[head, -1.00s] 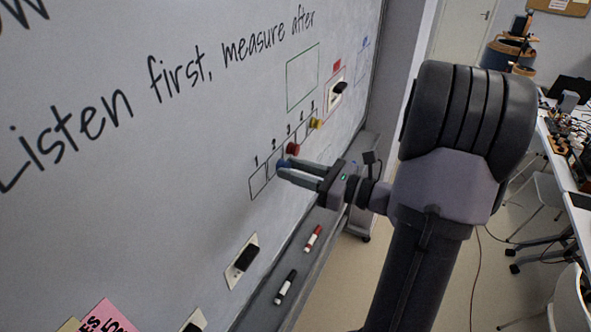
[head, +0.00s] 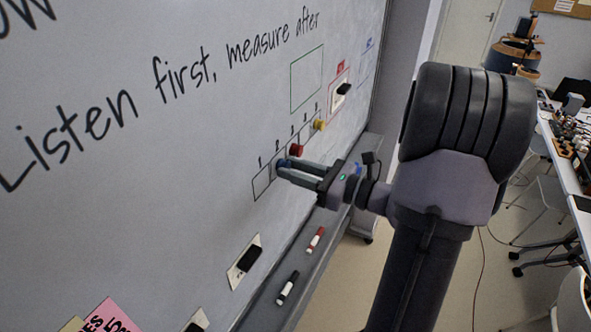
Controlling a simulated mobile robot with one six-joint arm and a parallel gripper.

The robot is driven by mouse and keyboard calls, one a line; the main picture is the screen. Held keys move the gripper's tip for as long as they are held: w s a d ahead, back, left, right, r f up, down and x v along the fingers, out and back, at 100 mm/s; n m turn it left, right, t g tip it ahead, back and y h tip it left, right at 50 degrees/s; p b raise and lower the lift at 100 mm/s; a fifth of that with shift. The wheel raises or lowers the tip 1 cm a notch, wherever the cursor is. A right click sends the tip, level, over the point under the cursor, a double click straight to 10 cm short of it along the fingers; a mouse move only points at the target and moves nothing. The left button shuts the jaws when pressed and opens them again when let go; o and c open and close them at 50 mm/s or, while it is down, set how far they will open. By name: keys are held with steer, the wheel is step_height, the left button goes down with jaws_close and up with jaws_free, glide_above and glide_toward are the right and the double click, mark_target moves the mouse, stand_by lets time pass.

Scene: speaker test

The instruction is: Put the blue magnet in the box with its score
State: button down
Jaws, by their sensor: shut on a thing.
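The blue magnet (head: 282,163) is at the tips of my gripper (head: 280,171), which is shut on it at the whiteboard (head: 170,210). It appears over the box marked 2 (head: 274,173) in a slanting row numbered 1 to 5. The fingers hide much of the magnet and that box, so I cannot tell whether it touches the board. The box marked 1 (head: 262,185) is empty. A red magnet (head: 296,150) is at the box marked 3. A yellow magnet (head: 319,125) is near the upper end of the row, around box 5.
A marker tray (head: 262,312) below the board holds a red marker (head: 315,240) and a black marker (head: 288,288). A black eraser-like block (head: 248,258) on a white card is on the lower board. Handwriting and a green drawn rectangle (head: 307,80) are above the row.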

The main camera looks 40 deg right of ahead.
steer(key=shift+w, duration=0.1)
steer(key=c, duration=0.6)
jaws_free()
steer(key=shift+c, duration=0.2)
steer(key=b+v, duration=0.1)
steer(key=v, duration=0.6)
stand_by(0.3)
